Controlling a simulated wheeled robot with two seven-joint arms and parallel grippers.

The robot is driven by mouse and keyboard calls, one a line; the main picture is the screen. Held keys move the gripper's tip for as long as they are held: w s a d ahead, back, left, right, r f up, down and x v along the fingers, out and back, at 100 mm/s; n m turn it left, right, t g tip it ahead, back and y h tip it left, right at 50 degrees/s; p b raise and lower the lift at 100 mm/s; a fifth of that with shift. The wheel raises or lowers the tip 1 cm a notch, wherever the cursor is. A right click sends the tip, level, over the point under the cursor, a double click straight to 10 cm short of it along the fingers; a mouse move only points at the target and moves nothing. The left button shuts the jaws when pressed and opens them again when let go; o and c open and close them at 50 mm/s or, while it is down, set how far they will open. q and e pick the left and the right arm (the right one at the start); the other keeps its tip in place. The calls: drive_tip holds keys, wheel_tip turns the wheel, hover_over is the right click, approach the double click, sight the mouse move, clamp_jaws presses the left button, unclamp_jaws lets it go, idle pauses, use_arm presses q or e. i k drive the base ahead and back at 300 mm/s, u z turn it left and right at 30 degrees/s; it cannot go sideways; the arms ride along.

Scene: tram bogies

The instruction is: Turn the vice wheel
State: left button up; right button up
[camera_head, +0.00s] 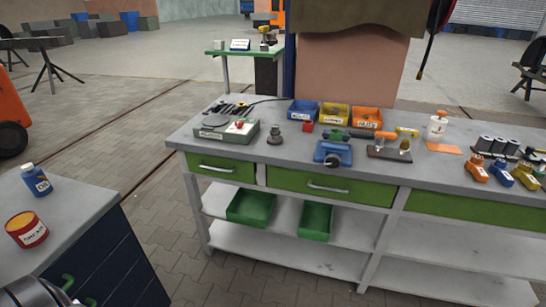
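A small blue vice (340,149) sits near the front edge of the grey workbench (232,148), about the middle of the picture. A dark round part that looks like its wheel (332,160) is at the vice's front, above the middle green drawer. It is too small to tell how the wheel is turned. Neither of my grippers shows. A grey metallic part, probably of my own arm, shows at the lower left corner, far from the vice.
Blue, yellow and orange bins (366,117) stand behind the vice. A wooden block with tools (389,154) is close on its right. A grey case (226,131) lies left. A cabinet with a red-yellow can (27,231) stands at lower left. Floor between is clear.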

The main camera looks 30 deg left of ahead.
sight(333, 162)
drive_tip(key=u, duration=0.3)
drive_tip(key=i, duration=0.35)
drive_tip(key=z, duration=1.2)
